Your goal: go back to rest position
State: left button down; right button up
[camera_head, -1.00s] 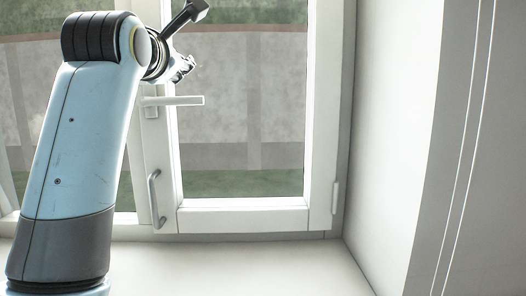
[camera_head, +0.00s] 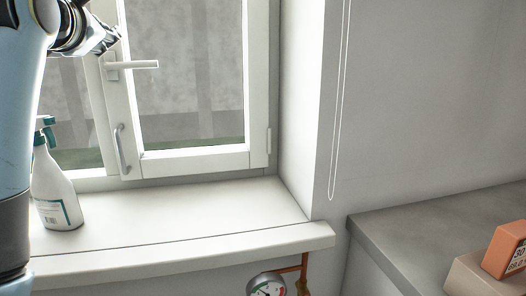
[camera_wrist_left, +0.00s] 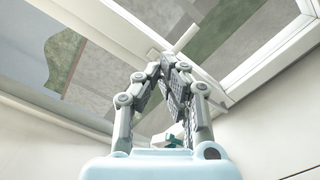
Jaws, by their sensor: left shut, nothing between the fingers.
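My left arm stands along the left edge of the head view, with its gripper (camera_head: 112,40) up in front of the window, near the white window handle (camera_head: 135,65). In the left wrist view the two grey fingers (camera_wrist_left: 168,72) come together at the tips, shut with nothing held. The window handle (camera_wrist_left: 188,36) shows just beyond the fingertips there; I cannot tell whether they touch. My right gripper is in neither view.
A white spray bottle (camera_head: 54,190) stands on the windowsill (camera_head: 180,222), partly behind my left arm. A pressure gauge (camera_head: 266,286) is below the sill. A grey counter (camera_head: 420,222) at right holds an orange box (camera_head: 505,252). A cord (camera_head: 333,150) hangs by the wall.

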pick_arm(q)
jog(key=s+a+f+m+g+h, duration=0.1)
jog(key=s+f+m+g, duration=0.2)
jog(key=s+f+m, duration=0.7)
jog(key=s+f+m+g, duration=0.1)
jog(key=f+m+g, duration=0.3)
jog(key=f, duration=1.2)
jog(key=s+f+m+g+h, duration=0.1)
jog(key=s+f+m+g, duration=0.1)
jog(key=s+f+m, duration=0.45)
jog(key=s+f+m+g, duration=0.3)
jog(key=s, duration=0.7)
jog(key=s+f+m+g+h, duration=0.1)
jog(key=s+f+m+g, duration=0.1)
jog(key=s+f+m, duration=0.45)
notch_tip(320, 180, down, 26)
jog(key=s+a+n+g+b, duration=0.1)
jog(key=s+a+n+b, duration=0.1)
jog(key=s, duration=0.1)
jog(key=s+a+f+g+b, duration=0.1)
jog(key=s+f+b, duration=0.1)
jog(key=s+f, duration=1.6)
jog(key=shift+a+f+g, duration=0.15)
jog(key=shift+f+g, duration=0.25)
